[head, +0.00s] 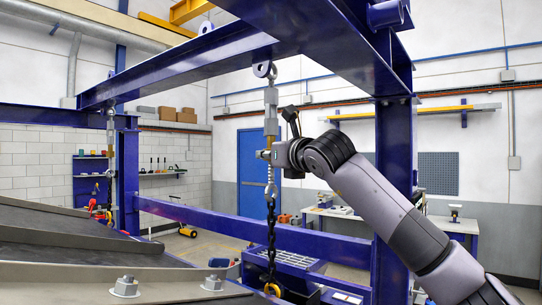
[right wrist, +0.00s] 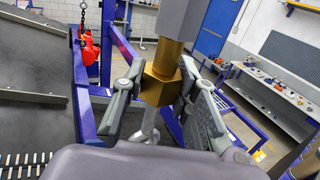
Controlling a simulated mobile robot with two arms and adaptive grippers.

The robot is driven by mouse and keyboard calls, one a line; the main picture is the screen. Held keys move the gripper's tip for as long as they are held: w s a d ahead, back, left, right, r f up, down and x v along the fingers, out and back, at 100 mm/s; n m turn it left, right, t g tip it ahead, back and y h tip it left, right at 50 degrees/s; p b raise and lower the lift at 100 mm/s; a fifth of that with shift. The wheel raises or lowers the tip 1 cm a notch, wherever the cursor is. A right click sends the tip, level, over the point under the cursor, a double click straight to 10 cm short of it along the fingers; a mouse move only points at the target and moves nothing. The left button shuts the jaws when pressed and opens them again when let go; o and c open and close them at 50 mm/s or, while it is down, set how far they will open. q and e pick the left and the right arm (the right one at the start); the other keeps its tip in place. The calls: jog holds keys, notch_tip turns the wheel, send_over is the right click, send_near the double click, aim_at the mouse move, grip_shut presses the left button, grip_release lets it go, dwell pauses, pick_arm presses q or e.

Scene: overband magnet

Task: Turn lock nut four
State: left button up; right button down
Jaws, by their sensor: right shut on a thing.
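A hanging turnbuckle (head: 271,110) drops from a lug under the blue beam in the head view. My right gripper (head: 266,155) reaches in from the right at the turnbuckle's lower part. In the wrist view the right gripper's two fingers (right wrist: 160,80) stand on either side of the brass nut and are shut on it. Below the nut a grey metal end (right wrist: 148,125) shows partly, cut off by my wrist. My left gripper is not in view.
A dark chain (head: 271,230) hangs below the turnbuckle. A blue frame beam (head: 255,232) crosses behind, and a blue post (head: 393,150) stands near my right arm. Another suspension (head: 110,130) hangs at the left. A sloping dark surface (head: 60,230) with bolts fills the lower left.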

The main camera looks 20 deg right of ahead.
jog(key=shift+f+m+h+b, duration=0.1)
jog(key=shift+m+h+b, duration=0.7)
jog(key=shift+h+b, duration=0.5)
jog(key=shift+m+h, duration=0.3)
jog(key=shift+h, duration=0.2)
jog(key=shift+a+m+h+b, duration=0.1)
jog(key=shift+m+h+b, duration=0.65)
jog(key=shift+h, duration=0.35)
jog(key=shift+m+h, duration=0.35)
jog(key=shift+h, duration=0.25)
jog(key=shift+m+h, duration=0.3)
jog(key=shift+h, duration=0.1)
